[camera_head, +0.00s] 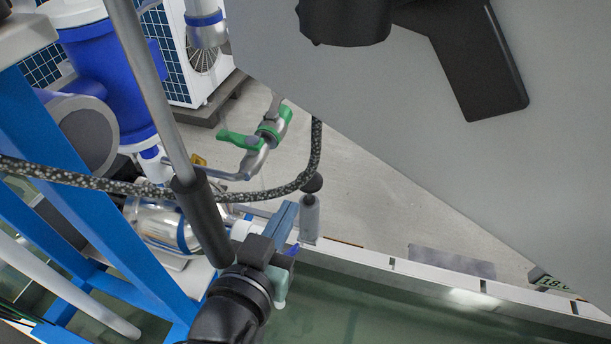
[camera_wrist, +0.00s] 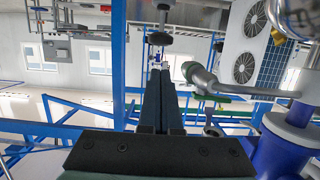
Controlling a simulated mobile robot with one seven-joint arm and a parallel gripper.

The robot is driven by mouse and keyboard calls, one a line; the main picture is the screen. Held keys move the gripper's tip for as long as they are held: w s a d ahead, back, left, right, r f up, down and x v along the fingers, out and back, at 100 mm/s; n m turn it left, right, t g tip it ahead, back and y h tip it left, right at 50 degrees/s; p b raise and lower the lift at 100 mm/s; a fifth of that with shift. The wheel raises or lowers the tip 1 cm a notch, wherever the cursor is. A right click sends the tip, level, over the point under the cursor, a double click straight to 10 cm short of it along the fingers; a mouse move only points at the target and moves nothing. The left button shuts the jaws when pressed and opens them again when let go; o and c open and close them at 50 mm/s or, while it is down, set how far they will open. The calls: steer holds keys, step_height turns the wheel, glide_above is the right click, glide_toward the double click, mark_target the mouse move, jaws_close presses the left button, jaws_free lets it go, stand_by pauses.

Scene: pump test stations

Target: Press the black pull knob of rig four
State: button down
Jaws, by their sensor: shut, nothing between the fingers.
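A round black knob (camera_head: 312,183) stands on top of a short grey cylinder (camera_head: 310,217) at the tank's edge in the head view. In the wrist view a black round knob (camera_wrist: 160,38) on a thin stem shows just beyond the fingertips, near the centre line. I cannot tell from a label which rig it belongs to. My gripper (camera_head: 289,212) is just left of the grey cylinder in the head view, its fingers together and empty. The closed fingers (camera_wrist: 160,75) also show in the wrist view, pointing towards the knob. I see no clear contact.
A dark speckled hose (camera_head: 262,192) crosses behind the knob. A green-handled valve (camera_head: 240,140) stands beyond it. A blue frame (camera_head: 110,215) and a blue pump part (camera_head: 108,80) are at the left. A greenish tank (camera_head: 400,310) lies below, with open floor (camera_head: 375,185) to the right.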

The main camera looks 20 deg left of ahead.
mark_target(305, 181)
steer(key=p+x, duration=0.1)
steer(key=x, duration=0.8)
steer(key=shift+w, duration=0.25)
steer(key=shift+f, duration=0.15)
